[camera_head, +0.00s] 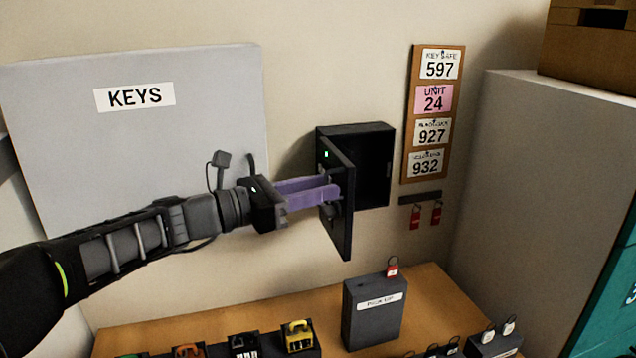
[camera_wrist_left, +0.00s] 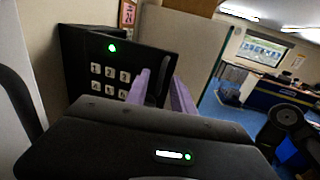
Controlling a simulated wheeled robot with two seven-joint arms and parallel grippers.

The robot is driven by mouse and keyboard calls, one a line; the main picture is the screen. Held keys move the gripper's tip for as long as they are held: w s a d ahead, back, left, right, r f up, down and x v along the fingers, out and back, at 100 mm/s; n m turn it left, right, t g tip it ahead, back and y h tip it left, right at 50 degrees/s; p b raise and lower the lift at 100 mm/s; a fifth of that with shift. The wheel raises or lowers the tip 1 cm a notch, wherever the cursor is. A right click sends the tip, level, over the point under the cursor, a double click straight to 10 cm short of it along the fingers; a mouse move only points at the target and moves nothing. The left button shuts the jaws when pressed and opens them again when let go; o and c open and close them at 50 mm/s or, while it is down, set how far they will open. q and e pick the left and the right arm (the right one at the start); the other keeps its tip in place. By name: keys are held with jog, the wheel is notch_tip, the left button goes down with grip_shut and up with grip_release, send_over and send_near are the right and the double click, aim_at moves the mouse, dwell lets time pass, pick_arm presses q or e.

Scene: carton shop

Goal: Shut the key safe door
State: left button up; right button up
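The key safe (camera_head: 375,165) is a dark box on the wall, and its inside shows. Its door (camera_head: 342,225) stands wide open, sticking out from the wall on the box's left side. In the left wrist view, the door's outer face (camera_wrist_left: 88,52) shows a green light and a keypad (camera_wrist_left: 110,78). My left gripper (camera_head: 330,192) reaches in from the left, its purple fingers at the door's outer face. The fingers are apart, with a gap in the left wrist view (camera_wrist_left: 160,85). I cannot tell whether they touch the door. My right gripper is in neither view.
A grey KEYS cabinet (camera_head: 150,150) is behind my left arm. A board of number cards (camera_head: 408,130) and red tags (camera_head: 415,218) hang right of the safe. Below, a wooden bench (camera_head: 435,290) holds a dark box (camera_head: 372,325) and several padlocks. A tall grey cabinet (camera_head: 540,170) stands right.

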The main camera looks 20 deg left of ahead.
pick_arm(q)
jog(key=shift+d, duration=0.1)
jog(key=shift+c, duration=0.5)
grip_shut()
dwell(0.9)
